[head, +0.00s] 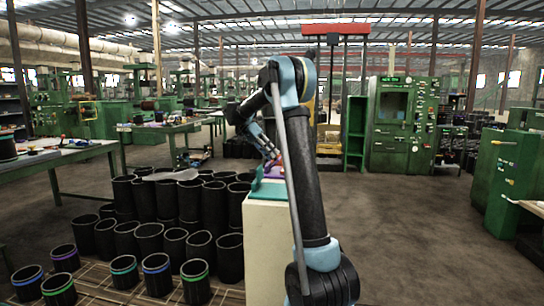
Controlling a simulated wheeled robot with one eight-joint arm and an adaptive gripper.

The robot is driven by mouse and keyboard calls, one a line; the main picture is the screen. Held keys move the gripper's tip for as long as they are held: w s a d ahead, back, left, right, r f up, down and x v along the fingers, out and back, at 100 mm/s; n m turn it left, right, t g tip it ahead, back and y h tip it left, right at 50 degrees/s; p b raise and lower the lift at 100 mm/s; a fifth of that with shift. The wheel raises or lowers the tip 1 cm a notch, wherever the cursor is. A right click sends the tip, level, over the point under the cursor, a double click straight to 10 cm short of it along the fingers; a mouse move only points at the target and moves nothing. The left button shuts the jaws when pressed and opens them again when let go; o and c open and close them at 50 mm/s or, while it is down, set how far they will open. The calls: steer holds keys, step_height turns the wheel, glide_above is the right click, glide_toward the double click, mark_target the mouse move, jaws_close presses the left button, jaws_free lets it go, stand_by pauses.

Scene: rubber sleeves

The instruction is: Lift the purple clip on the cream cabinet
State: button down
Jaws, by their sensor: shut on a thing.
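The cream cabinet (267,245) stands in front of me, partly hidden behind my arm. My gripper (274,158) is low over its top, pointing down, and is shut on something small. A small purple piece (283,166), which looks like the purple clip, shows right at the fingertips and is partly hidden by my arm. I cannot tell whether it touches the cabinet top. A teal thing (260,187) lies on the cabinet top, just left of and below my gripper.
Several black rubber sleeves (190,202) stand close together left of the cabinet. A green work table (62,158) is at the far left. Green machines (403,125) stand at the back. The floor to the right (420,235) is clear.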

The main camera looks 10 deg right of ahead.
steer(key=shift+w+a, duration=0.1)
steer(key=shift+a, duration=0.05)
stand_by(0.4)
steer(key=c, duration=1.4)
jaws_free()
steer(key=shift+f, duration=0.15)
steer(key=shift+h, duration=0.3)
step_height(320, 180, up, 10)
